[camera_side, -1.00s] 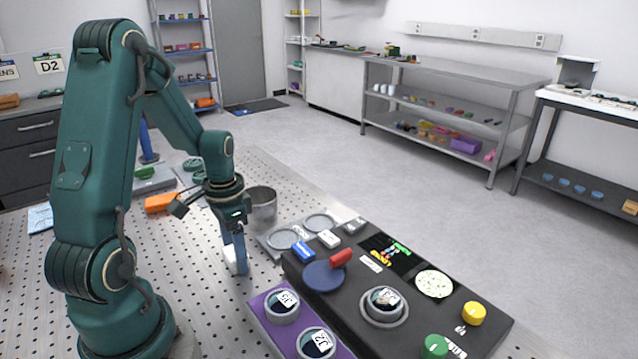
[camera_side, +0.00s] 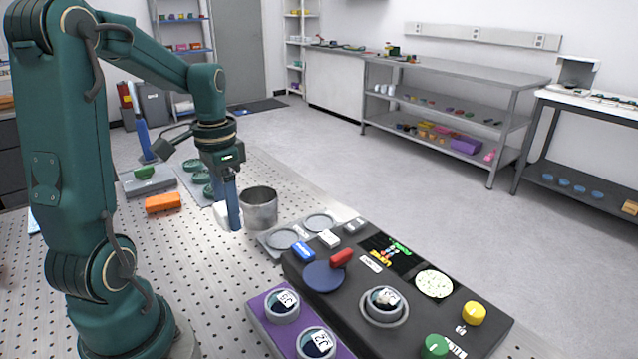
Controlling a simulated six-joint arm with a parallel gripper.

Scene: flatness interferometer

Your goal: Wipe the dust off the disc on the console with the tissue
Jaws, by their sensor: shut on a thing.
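My gripper (camera_side: 230,214) points down above the perforated table, left of the metal cup. It is shut on the white tissue (camera_side: 222,216), which shows beside the blue fingers and is partly hidden by them. The black console (camera_side: 406,338) stands at the front right, apart from my gripper. A labelled disc (camera_side: 385,297) sits in the round grey holder on the console. Dust on it is too small to tell.
A purple tray (camera_side: 268,318) with two labelled discs stands against the console's left side. A metal cup (camera_side: 259,210) stands close to my gripper. A grey plate with two round recesses (camera_side: 270,245) lies behind the console. An orange block (camera_side: 163,203) lies on the left.

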